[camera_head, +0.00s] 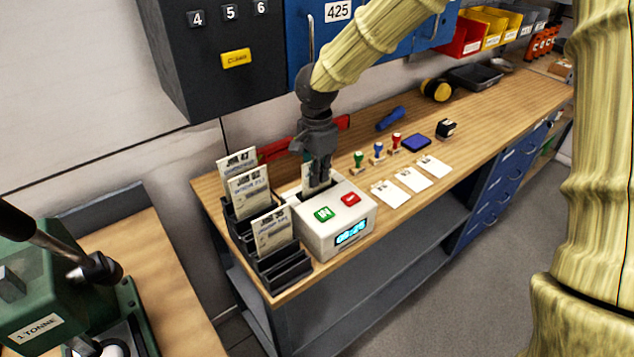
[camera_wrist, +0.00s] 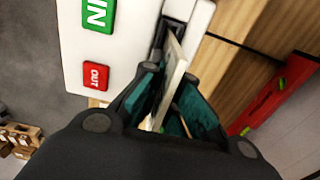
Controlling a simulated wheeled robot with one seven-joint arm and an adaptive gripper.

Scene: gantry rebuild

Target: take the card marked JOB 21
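A white card (camera_wrist: 171,75) stands on edge in the dark slot on top of the white time clock (camera_head: 322,236). Its marking cannot be read in either view. My gripper (camera_head: 319,180) points down over the slot, with one teal-padded finger on each side of the card; its fingertips (camera_wrist: 168,74) are close to the card faces. Whether they press on it I cannot tell. A dark stepped rack (camera_head: 283,269) left of the clock holds a back card (camera_head: 238,163), a middle card (camera_head: 249,192) and a front card (camera_head: 272,232). The back card seems to read 47; the others are too blurred to read.
The clock has a green IN button (camera_head: 324,214) and a red OUT button (camera_head: 351,199). A dark cabinet (camera_head: 205,60) hangs above the rack.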

